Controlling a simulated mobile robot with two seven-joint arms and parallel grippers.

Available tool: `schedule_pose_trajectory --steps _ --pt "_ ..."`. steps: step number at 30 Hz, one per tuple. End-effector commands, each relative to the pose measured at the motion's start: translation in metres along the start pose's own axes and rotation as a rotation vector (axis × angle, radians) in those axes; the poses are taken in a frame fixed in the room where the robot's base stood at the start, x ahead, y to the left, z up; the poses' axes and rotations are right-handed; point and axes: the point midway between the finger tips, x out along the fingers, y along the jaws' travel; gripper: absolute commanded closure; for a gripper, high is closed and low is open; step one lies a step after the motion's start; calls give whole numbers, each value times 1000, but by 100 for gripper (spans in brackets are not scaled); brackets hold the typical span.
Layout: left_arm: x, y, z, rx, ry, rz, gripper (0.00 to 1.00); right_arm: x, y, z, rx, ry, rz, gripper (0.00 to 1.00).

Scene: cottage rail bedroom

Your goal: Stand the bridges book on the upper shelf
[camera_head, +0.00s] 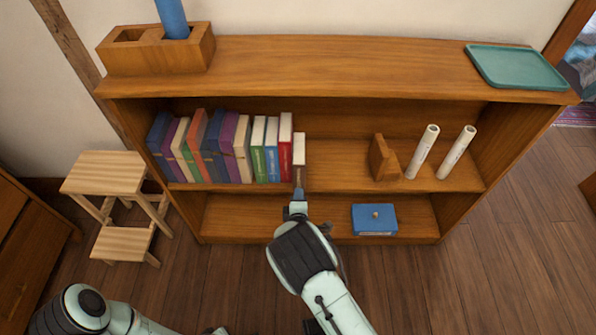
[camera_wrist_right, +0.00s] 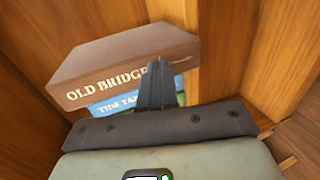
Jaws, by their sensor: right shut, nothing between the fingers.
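The bridges book (camera_head: 299,149) stands upright on the upper shelf (camera_head: 340,178), at the right end of the book row, beside a red book (camera_head: 285,135). In the right wrist view its brown side with the words "OLD BRIDGE" (camera_wrist_right: 120,68) shows close up, partly covered by my fingers. My right gripper (camera_head: 298,195) is shut and empty, with its fingertips in front of the book's lower spine. In the wrist view the shut fingers (camera_wrist_right: 160,85) overlap the book; I cannot tell whether they touch it. My left gripper is out of view; only part of that arm shows at lower left.
A wooden bookend (camera_head: 382,158) and two white rolls (camera_head: 422,152) stand to the right on the upper shelf. A blue box (camera_head: 374,219) lies on the lower shelf. A teal tray (camera_head: 515,68) is on top. A wooden step stool (camera_head: 108,175) stands at left.

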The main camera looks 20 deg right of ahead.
Motion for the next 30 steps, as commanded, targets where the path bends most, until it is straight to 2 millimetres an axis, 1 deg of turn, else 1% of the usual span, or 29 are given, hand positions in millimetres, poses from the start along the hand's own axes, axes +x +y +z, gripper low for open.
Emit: schedule_pose_trajectory --steps 30 --pt "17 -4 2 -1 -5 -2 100 40 12 0 0 0 0 100"
